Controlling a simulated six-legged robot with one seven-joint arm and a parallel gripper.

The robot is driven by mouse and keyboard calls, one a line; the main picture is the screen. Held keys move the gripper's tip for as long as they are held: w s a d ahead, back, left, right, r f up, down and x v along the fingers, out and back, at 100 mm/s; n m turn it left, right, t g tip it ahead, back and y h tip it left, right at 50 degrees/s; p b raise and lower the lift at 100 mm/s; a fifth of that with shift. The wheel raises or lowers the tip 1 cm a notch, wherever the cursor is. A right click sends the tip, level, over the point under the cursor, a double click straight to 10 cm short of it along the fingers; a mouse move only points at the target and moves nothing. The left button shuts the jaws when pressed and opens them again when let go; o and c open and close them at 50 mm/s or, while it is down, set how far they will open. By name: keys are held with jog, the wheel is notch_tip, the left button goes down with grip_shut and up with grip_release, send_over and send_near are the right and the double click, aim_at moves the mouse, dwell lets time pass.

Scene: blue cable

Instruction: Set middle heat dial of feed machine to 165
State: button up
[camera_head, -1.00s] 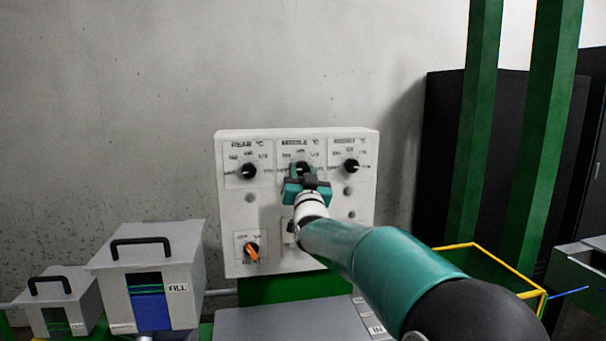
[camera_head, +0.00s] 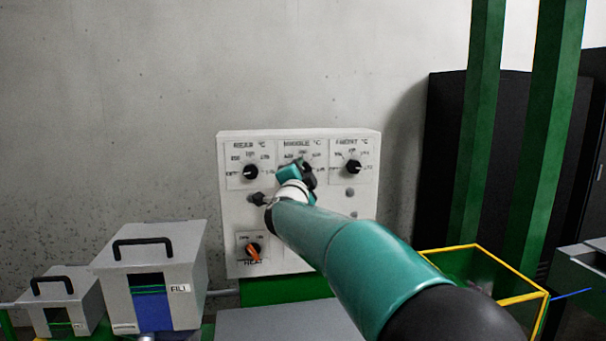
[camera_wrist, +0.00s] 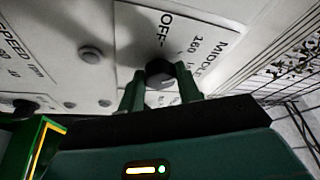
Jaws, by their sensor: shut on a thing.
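The feed machine's control panel (camera_head: 228,205) is a white upright box with several dials. The middle heat dial (camera_wrist: 160,74) is a round black knob on a plate lettered MIDDLE, with OFF and 160 readable in the wrist view. My gripper (camera_wrist: 161,85) has its two green fingers on either side of the knob and is shut on it. In the head view my gripper (camera_head: 296,176) is at the middle plate and hides most of the knob, so I cannot read its setting. The wrist view looks tilted, with the lettering turned.
The rear dial (camera_head: 250,171) and front dial (camera_head: 353,167) flank the middle one. An orange HEAT switch (camera_head: 253,250) sits lower left. A grey FILL box (camera_head: 180,250) stands left. A yellow-rimmed green bin (camera_head: 500,268) is at right, before green posts (camera_head: 545,130).

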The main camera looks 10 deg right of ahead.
jog(key=shift+a+r+m+g, duration=0.1)
jog(key=shift+m+g, duration=0.35)
jog(key=shift+m, duration=0.75)
jog(key=shift+d+r+m+g, duration=0.1)
jog(key=shift+m+g, duration=0.3)
jog(key=shift+m, duration=0.8)
jog(key=shift+a+r+m+g, duration=0.1)
jog(key=shift+m+g, duration=0.35)
jog(key=shift+m, duration=0.75)
jog(key=o, duration=1)
jog(key=shift+w, duration=0.1)
jog(key=v, duration=1.4)
jog(key=shift+r, duration=0.2)
